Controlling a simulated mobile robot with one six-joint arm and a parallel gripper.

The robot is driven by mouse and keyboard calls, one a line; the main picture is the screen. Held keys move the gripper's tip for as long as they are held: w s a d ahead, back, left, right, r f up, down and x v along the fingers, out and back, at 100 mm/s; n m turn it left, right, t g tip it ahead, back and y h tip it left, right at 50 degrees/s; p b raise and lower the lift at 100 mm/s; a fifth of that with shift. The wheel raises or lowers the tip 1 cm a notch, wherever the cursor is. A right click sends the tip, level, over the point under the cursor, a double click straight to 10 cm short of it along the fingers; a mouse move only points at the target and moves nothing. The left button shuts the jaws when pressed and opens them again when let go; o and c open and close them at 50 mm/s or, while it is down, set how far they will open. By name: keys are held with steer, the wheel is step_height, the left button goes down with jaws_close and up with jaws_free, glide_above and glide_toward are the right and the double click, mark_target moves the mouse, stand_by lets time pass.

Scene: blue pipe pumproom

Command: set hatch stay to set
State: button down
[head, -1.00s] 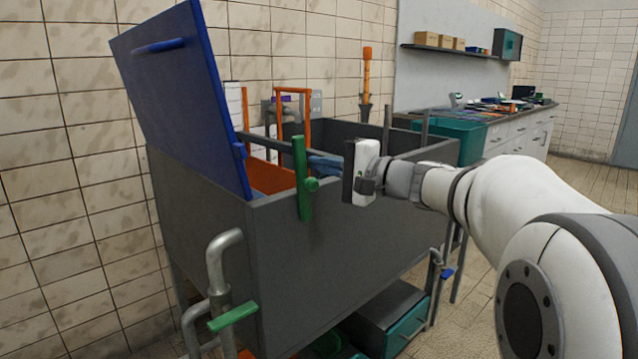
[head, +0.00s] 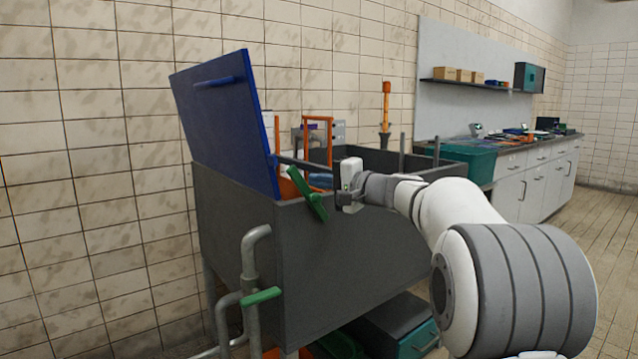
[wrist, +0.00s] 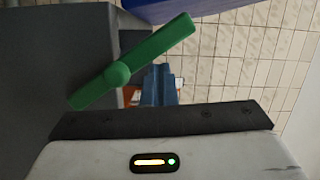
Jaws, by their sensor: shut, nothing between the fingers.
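The hatch stay appears to be the green lever (head: 309,197) on the tank's front wall, beside the raised blue hatch lid (head: 228,115). The lever is tilted, its upper end leaning left in the head view. In the wrist view the lever (wrist: 135,62) slants across the picture, with its round pivot near its middle. My gripper (head: 319,180) is at the tank's top edge, just right of the lever's upper part. Its blue fingers (wrist: 160,82) are shut and empty, close beside the lever; I cannot tell whether they touch it.
The grey tank (head: 350,250) stands against the tiled wall. A pipe with a green handle (head: 261,297) rises in front of it. An orange frame (head: 318,140) and an orange-topped post (head: 386,105) stand behind. A counter (head: 535,180) is at the right, with open floor before it.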

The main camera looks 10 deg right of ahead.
steer(key=shift+s+a, duration=0.1)
steer(key=shift+a, duration=0.1)
steer(key=shift+d+r, duration=0.15)
steer(key=s+d+r+p, duration=0.3)
steer(key=s+d+p, duration=0.1)
steer(key=d, duration=0.5)
steer(key=shift+s+d+r, duration=0.15)
steer(key=shift+s+d, duration=0.05)
steer(key=shift+s, duration=0.7)
